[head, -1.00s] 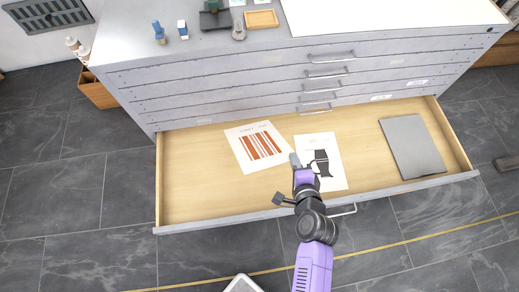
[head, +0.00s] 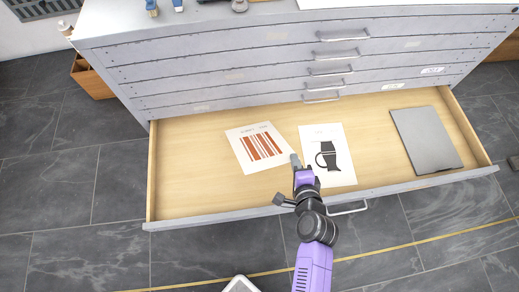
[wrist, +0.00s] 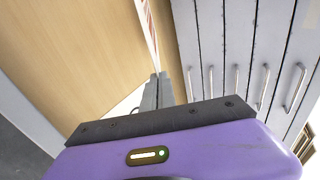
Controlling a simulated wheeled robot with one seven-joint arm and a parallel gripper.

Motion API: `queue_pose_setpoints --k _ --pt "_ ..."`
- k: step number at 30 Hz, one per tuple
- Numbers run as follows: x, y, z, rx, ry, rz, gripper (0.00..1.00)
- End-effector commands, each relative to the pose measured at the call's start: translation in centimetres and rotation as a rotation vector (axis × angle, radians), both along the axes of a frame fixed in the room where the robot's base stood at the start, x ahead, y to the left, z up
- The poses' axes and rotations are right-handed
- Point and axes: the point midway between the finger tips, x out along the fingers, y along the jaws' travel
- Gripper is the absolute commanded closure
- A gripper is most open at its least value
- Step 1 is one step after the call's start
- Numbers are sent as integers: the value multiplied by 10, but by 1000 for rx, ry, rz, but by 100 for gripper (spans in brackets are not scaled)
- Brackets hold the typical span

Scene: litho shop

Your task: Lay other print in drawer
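The red-striped print (head: 261,147) is a white sheet with dark red vertical bars. My gripper (head: 295,160) is shut on its lower right corner and holds it over the open drawer (head: 190,180). In the wrist view, the sheet (wrist: 149,28) shows nearly edge-on, running to the closed fingertips (wrist: 160,78). A second print with a black jug (head: 328,155) lies in the drawer, just right of my gripper. The height of the held sheet above the drawer floor is hard to tell.
A grey flat board (head: 425,140) lies at the drawer's right. Bare wood is free on the left. The cabinet's shut drawers (head: 230,70) with metal handles rise behind. A wooden crate (head: 92,78) stands on the floor at left.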

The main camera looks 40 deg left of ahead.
Motion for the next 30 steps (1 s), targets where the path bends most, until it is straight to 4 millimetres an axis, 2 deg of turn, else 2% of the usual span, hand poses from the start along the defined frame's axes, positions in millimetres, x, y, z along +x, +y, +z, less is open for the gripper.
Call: queue_pose_setpoints --k 1,3,12,13,15,25,30 --pt "0 0 -8 0 0 0 100" --pt "0 0 -11 -1 -1 0 100" --pt "0 0 -12 -1 -1 0 100" --pt "0 0 -12 -1 -1 1 97" --pt "0 0 -12 -1 -1 0 85" --pt "-1 -1 -10 -1 -1 0 85" --pt "-10 -12 -1 1 1 -3 85"
